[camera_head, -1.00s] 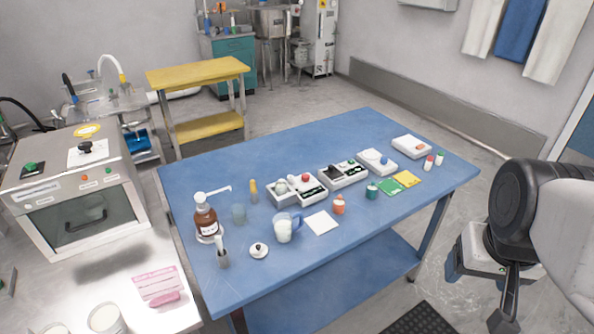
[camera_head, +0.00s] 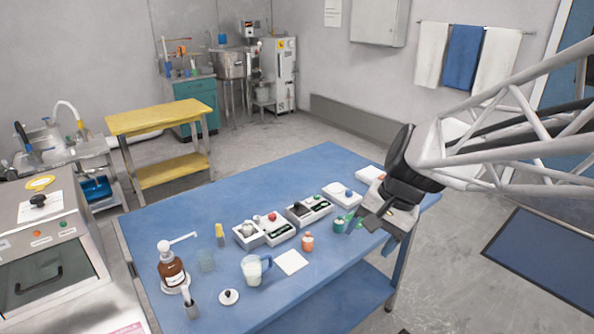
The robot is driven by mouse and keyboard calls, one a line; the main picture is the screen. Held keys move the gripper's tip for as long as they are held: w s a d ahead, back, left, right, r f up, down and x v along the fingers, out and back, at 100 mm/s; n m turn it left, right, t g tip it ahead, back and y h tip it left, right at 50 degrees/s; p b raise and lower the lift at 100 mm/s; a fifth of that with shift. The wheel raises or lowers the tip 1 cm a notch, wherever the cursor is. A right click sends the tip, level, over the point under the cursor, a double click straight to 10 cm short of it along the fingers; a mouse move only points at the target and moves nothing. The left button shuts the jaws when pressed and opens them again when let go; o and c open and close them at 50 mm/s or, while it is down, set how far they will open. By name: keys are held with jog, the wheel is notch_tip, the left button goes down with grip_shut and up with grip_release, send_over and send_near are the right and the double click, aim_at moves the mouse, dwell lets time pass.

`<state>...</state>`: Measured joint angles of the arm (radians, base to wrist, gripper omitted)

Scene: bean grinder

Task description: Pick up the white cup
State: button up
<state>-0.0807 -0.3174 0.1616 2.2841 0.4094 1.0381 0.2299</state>
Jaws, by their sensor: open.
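A white cup or mug (camera_head: 252,271) with a blue handle on its right stands upright on the blue table (camera_head: 330,165), near the front edge. It sits between a small white square pad (camera_head: 292,262) and a round white lid-like piece with a dark knob (camera_head: 229,297). My gripper (camera_head: 371,225) hangs over the right part of the table, well to the right of the cup and apart from it. It is open and seems empty.
A brown pump bottle (camera_head: 172,268), a clear beaker (camera_head: 206,260) and a brush-like tool in a holder (camera_head: 190,300) stand left of the cup. An orange bottle (camera_head: 307,242), a small green jar (camera_head: 339,226) and several white devices (camera_head: 311,210) stand to its right and behind.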

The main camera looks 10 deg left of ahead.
aim_at(248, 231)
jog(key=w+a+f+m+g+y, duration=0.1)
jog(key=w+a+f+m+y, duration=0.2)
jog(key=w+a+f, duration=0.4)
jog(key=w+a+f+m+g+y, duration=0.1)
jog(key=w+a+f+m+y, duration=0.2)
jog(key=w+a+f, duration=0.4)
jog(key=w+a+f+m+g+y, duration=0.1)
jog(key=w+a+f+m+y, duration=0.2)
jog(key=w+a+f, duration=0.4)
jog(key=shift+w+a+f+m, duration=0.1)
jog(key=shift+w+a+m, duration=0.2)
jog(key=shift+w+a, duration=1.05)
jog(key=shift+w+a+r+m, duration=0.1)
jog(key=shift+w+a+m, duration=0.2)
jog(key=shift+w+a, duration=1.05)
jog(key=shift+w+a+f+m, duration=0.1)
jog(key=shift+w+a+m, duration=0.2)
jog(key=shift+w+a, duration=1.05)
jog(key=shift+w+d, duration=0.35)
jog(key=shift+d, duration=0.05)
jog(key=shift+x, duration=1.3)
jog(key=shift+s+a, duration=0.1)
jog(key=shift+x, duration=2.45)
jog(key=shift+s, duration=0.2)
